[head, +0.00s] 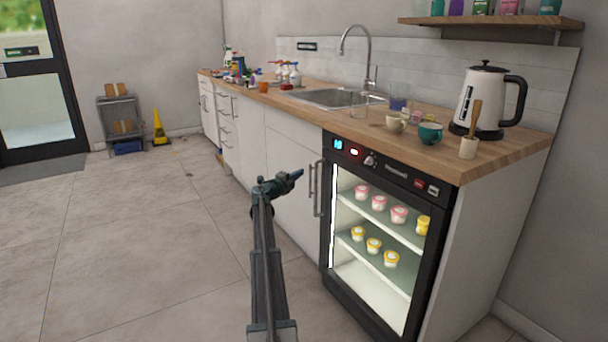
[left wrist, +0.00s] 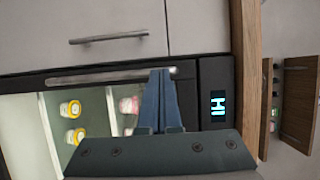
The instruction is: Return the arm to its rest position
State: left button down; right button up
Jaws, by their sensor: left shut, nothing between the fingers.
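My left gripper (head: 297,175) is shut and empty. In the head view it is raised in front of the white cabinet doors, just left of the fridge handle. In the left wrist view its two fingers (left wrist: 163,75) are together, in front of the black fridge frame and handle. A small glass-door fridge (head: 440,222) stands under the counter with its door closed. It holds pink-lidded and yellow-lidded cups on two shelves. The cups also show in the left wrist view, partly hidden by the gripper. My right gripper is not in view.
The wooden counter (head: 500,152) carries a kettle (head: 484,100), a white cup (head: 396,123), a teal cup (head: 430,133) and a utensil pot (head: 468,148). A sink (head: 335,97) and bottles are farther back. A yellow floor sign (head: 159,128) stands near the back wall. The tiled floor at left is clear.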

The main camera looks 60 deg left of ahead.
pick_arm(q)
jog(key=s+a, duration=0.1)
jog(key=s, duration=0.6)
jog(key=shift+a, duration=0.35)
jog(key=shift+w, duration=0.1)
